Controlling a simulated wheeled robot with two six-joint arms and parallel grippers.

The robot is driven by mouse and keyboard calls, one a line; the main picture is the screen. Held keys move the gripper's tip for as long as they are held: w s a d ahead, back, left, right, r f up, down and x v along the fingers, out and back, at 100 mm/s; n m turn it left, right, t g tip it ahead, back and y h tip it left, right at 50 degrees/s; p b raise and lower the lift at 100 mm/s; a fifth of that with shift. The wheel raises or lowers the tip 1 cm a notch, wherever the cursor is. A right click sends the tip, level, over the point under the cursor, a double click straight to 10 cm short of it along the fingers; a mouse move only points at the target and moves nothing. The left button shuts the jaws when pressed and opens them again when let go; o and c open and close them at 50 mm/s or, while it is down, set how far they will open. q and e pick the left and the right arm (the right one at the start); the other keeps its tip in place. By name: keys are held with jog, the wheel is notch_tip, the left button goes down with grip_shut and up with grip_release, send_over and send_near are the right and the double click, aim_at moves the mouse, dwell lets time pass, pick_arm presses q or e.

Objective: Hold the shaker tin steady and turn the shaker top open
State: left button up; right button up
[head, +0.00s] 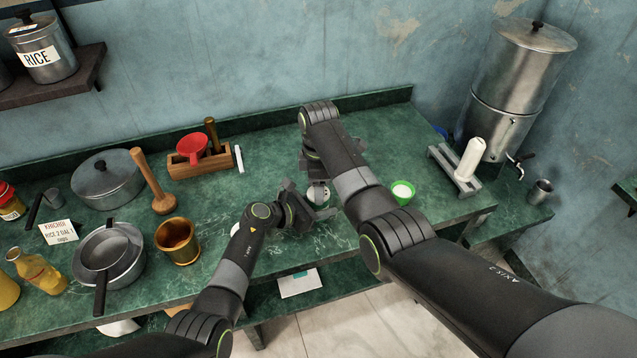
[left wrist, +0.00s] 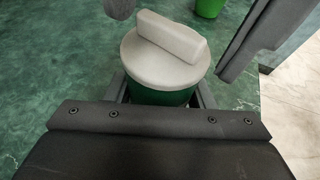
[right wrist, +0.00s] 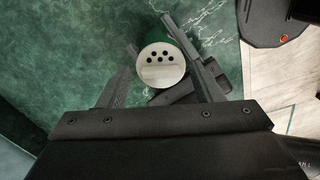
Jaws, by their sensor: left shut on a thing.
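The shaker tin (head: 318,192) stands on the green counter, largely hidden by my grippers in the head view. In the left wrist view its body (left wrist: 160,97) is green, and its pale round shaker top (left wrist: 150,65) carries a raised bar. The right wrist view shows the top (right wrist: 161,54) from above, with several dark holes on one side of the bar. My left gripper (head: 318,203) is shut around the tin's body, below the top. My right gripper (right wrist: 152,35) is open above the tin, with the top between its fingers in view; contact cannot be told.
A green cup (head: 402,192) stands close on the right. A brass pot (head: 178,242), a wooden pestle (head: 155,185) and pans (head: 107,255) stand left. The counter's front edge is near.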

notch_tip(320, 180, up, 12)
dwell(0.7)
pick_arm(q)
jog(key=o, duration=1.1)
